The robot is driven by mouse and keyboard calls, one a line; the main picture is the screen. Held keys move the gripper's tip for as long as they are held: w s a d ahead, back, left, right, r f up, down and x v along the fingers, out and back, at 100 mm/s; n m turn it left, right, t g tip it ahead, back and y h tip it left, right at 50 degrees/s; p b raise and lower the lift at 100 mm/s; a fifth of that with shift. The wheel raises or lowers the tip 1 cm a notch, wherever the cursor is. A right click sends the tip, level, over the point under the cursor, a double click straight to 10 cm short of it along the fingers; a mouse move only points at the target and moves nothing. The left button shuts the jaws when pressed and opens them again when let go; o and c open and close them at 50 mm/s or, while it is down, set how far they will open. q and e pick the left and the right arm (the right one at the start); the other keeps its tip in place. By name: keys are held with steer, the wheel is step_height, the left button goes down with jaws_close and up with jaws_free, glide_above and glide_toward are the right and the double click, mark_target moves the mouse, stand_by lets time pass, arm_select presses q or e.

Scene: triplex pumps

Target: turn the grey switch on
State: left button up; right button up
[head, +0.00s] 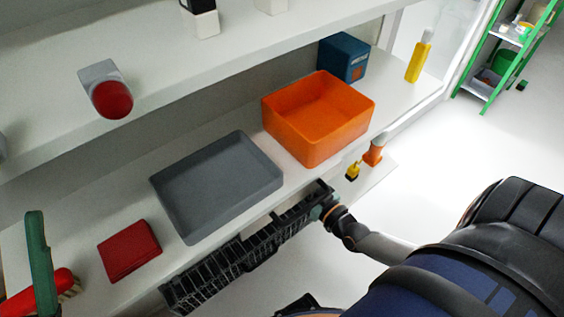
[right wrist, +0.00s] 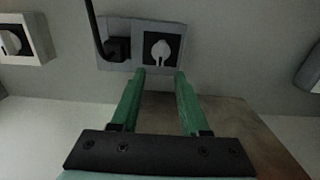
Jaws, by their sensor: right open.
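In the right wrist view, a grey plate (right wrist: 140,45) is on the wall at the top. It carries a black square with a pale grey rotary switch (right wrist: 161,51), its handle roughly upright. My right gripper (right wrist: 160,73) is open, its two green fingers pointing at the plate, with the switch just beyond and between the fingertips. Whether the fingertips touch the plate cannot be told. In the head view my right arm reaches under the front edge of the shelf. The switch and fingertips are hidden there.
In the right wrist view, a black plug with a cable (right wrist: 117,48) sits left of the switch, and another white switch (right wrist: 12,43) is farther left. In the head view, a grey tray (head: 215,185), an orange bin (head: 318,118) and a red box (head: 129,251) stand on the shelf above a black rack (head: 245,250).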

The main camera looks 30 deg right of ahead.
steer(key=shift+w+a+b, duration=0.15)
steer(key=shift+w+b, duration=0.1)
steer(key=shift+w, duration=1.05)
steer(key=shift+w+a+b, duration=0.1)
steer(key=shift+w+b, duration=0.15)
steer(key=shift+w, duration=1.05)
jaws_close()
